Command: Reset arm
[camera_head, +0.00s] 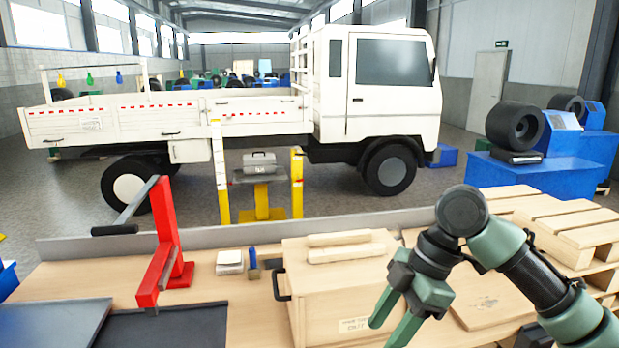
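My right gripper (382,335) hangs over the right end of the wooden box (320,290), its green fingers pointing down and to the left. The two fingers are apart, with nothing seen between them. The lower fingertip is at the bottom edge of the picture. I cannot tell whether the fingers touch the box. My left arm and gripper are not in view.
A red lever press (167,250) with a black-gripped handle stands on the workbench (70,270) at left, behind dark trays (170,325). Small white blocks (229,262) lie beside it. Wooden pallets (560,225) are at right. A white truck (380,85) stands beyond the bench.

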